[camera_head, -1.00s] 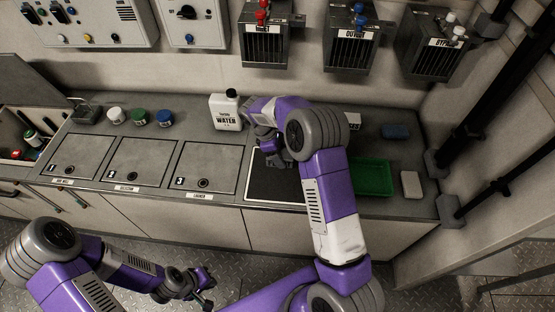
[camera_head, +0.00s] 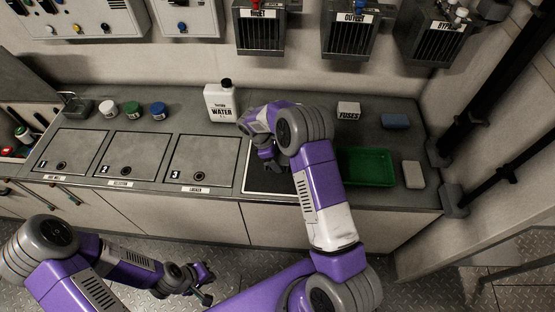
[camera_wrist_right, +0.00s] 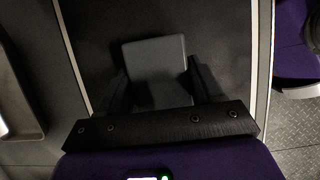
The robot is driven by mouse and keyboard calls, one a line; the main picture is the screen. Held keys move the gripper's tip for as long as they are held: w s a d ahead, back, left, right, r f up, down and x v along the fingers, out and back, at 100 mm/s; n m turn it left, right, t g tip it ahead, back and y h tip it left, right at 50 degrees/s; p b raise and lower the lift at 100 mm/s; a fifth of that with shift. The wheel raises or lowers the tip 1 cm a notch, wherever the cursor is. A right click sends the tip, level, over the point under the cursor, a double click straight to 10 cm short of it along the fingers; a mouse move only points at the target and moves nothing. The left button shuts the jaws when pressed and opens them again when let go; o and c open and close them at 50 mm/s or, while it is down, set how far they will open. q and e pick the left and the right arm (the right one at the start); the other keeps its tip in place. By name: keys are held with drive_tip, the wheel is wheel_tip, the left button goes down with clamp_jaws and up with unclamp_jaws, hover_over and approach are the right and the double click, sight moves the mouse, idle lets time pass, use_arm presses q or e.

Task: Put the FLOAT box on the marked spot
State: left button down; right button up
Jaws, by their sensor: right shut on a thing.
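My right gripper (camera_head: 270,158) is over a dark mat with a pale outline (camera_head: 258,181) on the counter. In the right wrist view it is shut on a grey box (camera_wrist_right: 155,62), held between its two fingers. No label shows on that face, so I cannot read whether it is the FLOAT box. The dark mat (camera_wrist_right: 95,35) and its pale border lines lie behind the box; I cannot tell whether the box touches it. In the head view my arm hides most of the box. My left gripper (camera_head: 207,284) is open and empty, low in front of the cabinets.
A WATER jug (camera_head: 220,104) stands behind the mat. A FUSES box (camera_head: 348,111), a blue block (camera_head: 396,121), a green tray (camera_head: 366,168) and a pale block (camera_head: 413,175) are to the right. Three lidded jars (camera_head: 132,110) and numbered hatches (camera_head: 137,158) are left.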

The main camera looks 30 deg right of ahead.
drive_tip(key=shift+f, duration=0.1)
drive_tip(key=o, duration=1.1)
drive_tip(key=shift+o, duration=0.2)
drive_tip(key=p+v, duration=0.3)
drive_tip(key=v, duration=0.9)
drive_tip(key=shift+p, duration=0.35)
